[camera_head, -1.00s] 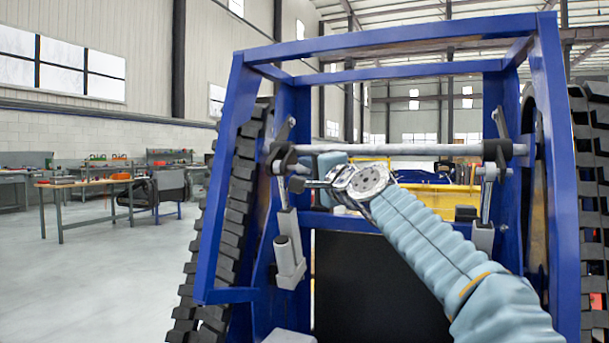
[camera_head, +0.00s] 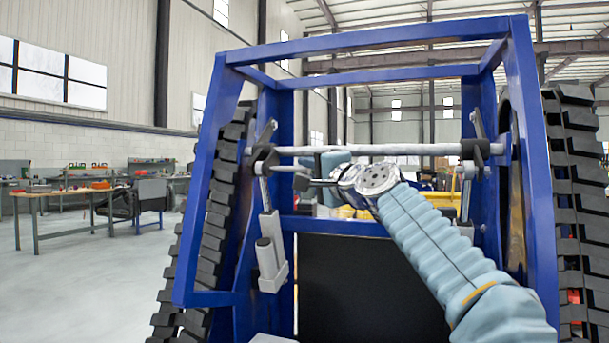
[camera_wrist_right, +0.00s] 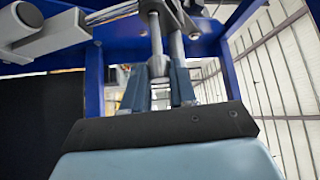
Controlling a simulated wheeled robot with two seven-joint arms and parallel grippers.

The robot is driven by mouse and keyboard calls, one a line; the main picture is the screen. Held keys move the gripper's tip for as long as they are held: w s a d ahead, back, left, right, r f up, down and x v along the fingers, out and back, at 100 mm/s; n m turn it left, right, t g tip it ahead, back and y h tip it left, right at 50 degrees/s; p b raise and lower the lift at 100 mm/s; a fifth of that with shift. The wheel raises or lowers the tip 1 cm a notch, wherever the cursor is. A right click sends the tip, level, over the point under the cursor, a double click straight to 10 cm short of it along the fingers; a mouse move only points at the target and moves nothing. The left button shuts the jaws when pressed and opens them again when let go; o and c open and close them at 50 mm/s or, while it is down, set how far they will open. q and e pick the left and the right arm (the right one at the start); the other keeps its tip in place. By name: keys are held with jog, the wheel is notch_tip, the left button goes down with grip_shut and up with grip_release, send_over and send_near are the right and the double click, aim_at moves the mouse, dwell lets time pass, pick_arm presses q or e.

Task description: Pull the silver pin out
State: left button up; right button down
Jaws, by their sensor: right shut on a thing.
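The silver pin (camera_head: 287,168) shows in the head view as a short thin rod between the left black bracket (camera_head: 264,160) and my right gripper. My right gripper (camera_head: 303,182) is shut on it, to the right of the bracket. In the right wrist view the pin (camera_wrist_right: 157,66) lies between the two fingers of the gripper (camera_wrist_right: 158,88). Whether the pin's far tip is still inside the bracket I cannot tell. My left gripper is not in view.
A blue frame (camera_head: 380,36) surrounds my right arm, with black tracks (camera_head: 576,190) on both sides. A grey crossbar (camera_head: 400,149) runs just above the gripper. A grey strut (camera_head: 270,250) stands below left. Workbenches (camera_head: 70,192) are far left, with open floor before them.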

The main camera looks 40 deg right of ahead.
jog(key=shift+s+d+b, duration=0.25)
jog(key=shift+s, duration=0.25)
jog(key=shift+s+d+b, duration=0.2)
jog(key=shift+s, duration=0.25)
jog(key=shift+s+d+b, duration=0.3)
jog(key=shift+s+d, duration=0.15)
jog(key=shift+s, duration=0.35)
jog(key=shift+s+d+b, duration=0.25)
jog(key=shift+s+d, duration=0.15)
jog(key=shift+s, duration=0.35)
jog(key=c, duration=1.5)
grip_release()
grip_shut()
